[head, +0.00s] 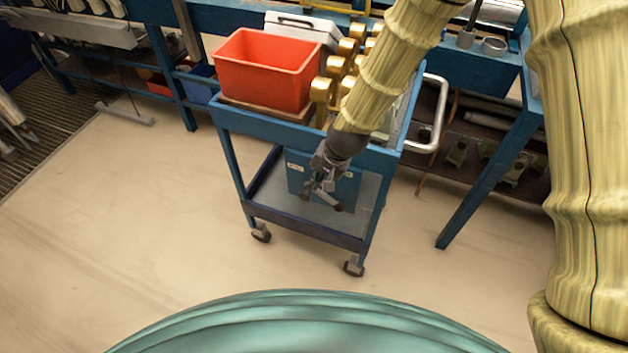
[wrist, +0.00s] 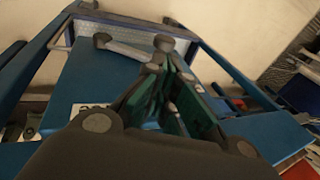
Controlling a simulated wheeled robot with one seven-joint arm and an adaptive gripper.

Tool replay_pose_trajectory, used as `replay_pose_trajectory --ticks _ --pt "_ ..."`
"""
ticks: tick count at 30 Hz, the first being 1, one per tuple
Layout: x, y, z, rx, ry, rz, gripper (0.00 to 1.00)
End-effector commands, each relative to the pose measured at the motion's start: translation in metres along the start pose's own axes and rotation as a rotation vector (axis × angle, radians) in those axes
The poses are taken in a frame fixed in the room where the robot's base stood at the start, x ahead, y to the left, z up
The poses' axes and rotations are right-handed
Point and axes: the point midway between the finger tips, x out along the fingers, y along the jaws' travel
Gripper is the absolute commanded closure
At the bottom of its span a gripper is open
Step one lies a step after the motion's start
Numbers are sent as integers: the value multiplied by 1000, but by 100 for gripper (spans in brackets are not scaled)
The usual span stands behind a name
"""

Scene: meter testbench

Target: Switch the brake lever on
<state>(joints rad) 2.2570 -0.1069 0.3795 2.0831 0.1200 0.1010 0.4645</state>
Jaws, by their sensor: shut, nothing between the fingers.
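A grey bar that looks like the brake lever (wrist: 125,48) stands out in front of the blue panel in the wrist view. In the head view it is small and mixes with my fingers, so I cannot make out its setting. My gripper (head: 321,188) is shut and empty, pointing down at the front of the blue box (head: 347,192) on the cart. In the wrist view my gripper's fingertips (wrist: 160,52) are close to the bar's right end. I cannot tell whether they touch it.
The blue cart (head: 225,118) carries a red bin (head: 268,70), several brass meters (head: 321,90) and a white case (head: 300,25). A curved metal handle (head: 438,110) sticks out at its right. A blue bench (head: 490,180) stands behind. The floor in front is clear.

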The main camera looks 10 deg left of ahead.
Motion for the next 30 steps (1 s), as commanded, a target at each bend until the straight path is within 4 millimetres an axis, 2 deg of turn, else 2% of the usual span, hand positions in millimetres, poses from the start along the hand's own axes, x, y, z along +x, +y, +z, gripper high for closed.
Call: replay_pose_trajectory --ticks 9,15,24,30 --pt "-42 1 0 0 1 0 100" --pt "-62 2 0 1 1 -1 100" --pt "-72 2 0 1 -1 0 100" --pt "-66 10 3 0 -4 6 100"
